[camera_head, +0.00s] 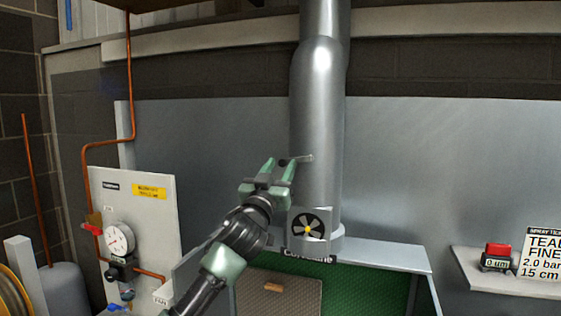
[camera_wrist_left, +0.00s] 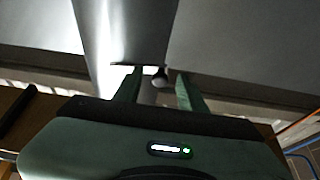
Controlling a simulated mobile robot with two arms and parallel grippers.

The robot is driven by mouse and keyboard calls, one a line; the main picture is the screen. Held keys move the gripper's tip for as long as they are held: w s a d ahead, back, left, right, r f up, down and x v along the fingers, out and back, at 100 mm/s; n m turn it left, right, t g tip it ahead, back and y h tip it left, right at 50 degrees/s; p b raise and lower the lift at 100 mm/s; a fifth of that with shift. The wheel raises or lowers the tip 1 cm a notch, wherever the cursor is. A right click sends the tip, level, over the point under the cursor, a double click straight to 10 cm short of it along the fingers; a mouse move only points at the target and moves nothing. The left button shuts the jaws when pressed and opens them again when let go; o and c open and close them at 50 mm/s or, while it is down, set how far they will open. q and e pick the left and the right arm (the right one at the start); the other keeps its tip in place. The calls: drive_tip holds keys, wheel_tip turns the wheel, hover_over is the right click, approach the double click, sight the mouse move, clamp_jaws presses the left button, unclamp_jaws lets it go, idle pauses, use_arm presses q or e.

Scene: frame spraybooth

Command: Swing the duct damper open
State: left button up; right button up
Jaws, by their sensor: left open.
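The silver duct (camera_head: 318,120) rises vertically in the middle of the head view. A short damper lever (camera_head: 303,158) sticks out from its front and points left, lying roughly level. Its dark knob (camera_wrist_left: 159,77) shows between the fingertips in the left wrist view. My left gripper (camera_head: 281,164) is open, with its two green fingers pointing up on either side of the lever's end. In the left wrist view the gripper (camera_wrist_left: 158,80) has a gap around the knob, which looks closer to the right finger. I cannot tell whether either finger touches it. My right gripper is out of view.
A fan emblem plate (camera_head: 309,228) sits at the duct's foot, above the green-lined booth (camera_head: 366,284). A gauge panel (camera_head: 150,215) with copper pipes stands to the left. A shelf (camera_head: 510,287) with a red-topped device (camera_head: 497,256) and a sign is at right.

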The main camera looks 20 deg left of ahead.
use_arm(q)
drive_tip(key=shift+w, duration=0.15)
clamp_jaws()
idle(1.4)
